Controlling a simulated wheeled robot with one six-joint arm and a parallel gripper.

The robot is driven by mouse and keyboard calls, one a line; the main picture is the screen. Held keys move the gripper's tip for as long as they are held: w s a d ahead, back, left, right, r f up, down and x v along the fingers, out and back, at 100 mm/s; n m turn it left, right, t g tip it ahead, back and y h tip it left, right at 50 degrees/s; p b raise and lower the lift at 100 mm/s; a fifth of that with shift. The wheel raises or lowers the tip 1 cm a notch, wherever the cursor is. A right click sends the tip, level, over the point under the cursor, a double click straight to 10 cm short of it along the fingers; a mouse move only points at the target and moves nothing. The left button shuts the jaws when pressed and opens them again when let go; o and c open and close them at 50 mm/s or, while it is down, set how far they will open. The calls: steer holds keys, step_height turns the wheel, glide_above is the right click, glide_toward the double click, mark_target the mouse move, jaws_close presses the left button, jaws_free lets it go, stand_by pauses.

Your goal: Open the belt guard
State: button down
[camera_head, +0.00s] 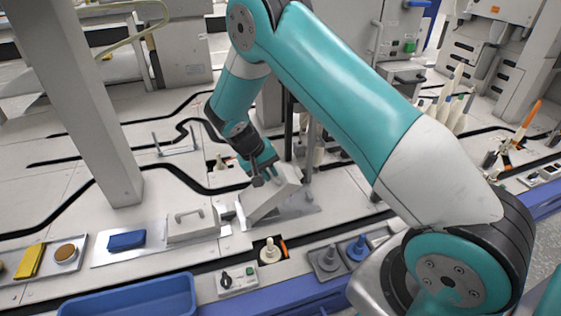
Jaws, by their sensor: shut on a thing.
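The belt guard (264,200) is a pale grey cover near the middle of the head view. It sits tilted, with its right side raised above the metal base plate (300,206). My gripper (264,181) reaches down to its upper edge and is shut on it. The fingers cover the gripped part, so I cannot see the handle clearly. What lies under the guard is hidden.
Left of the guard is a flat grey cover with a handle (191,223), then a blue block (126,240). In front are a cream bobbin (270,252), a switch box (238,279) and a blue bin (130,298). A grey post (85,100) stands left.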

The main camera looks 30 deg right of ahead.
steer(key=w+a+h+p, duration=0.2)
steer(key=w+a, duration=0.2)
steer(key=a, duration=0.9)
steer(key=shift+a+r+g+h, duration=0.15)
steer(key=shift+a+g+h, duration=0.05)
steer(key=shift+g+h, duration=0.2)
steer(key=shift+s, duration=0.1)
steer(key=c, duration=1.1)
jaws_free()
steer(key=shift+a, duration=0.15)
steer(key=r+p, duration=0.6)
steer(key=r, duration=0.4)
steer(key=r+p, duration=0.6)
steer(key=r, duration=0.5)
steer(key=shift+w+a+p, duration=0.15)
steer(key=shift+w+p, duration=0.05)
steer(key=shift+p, duration=0.15)
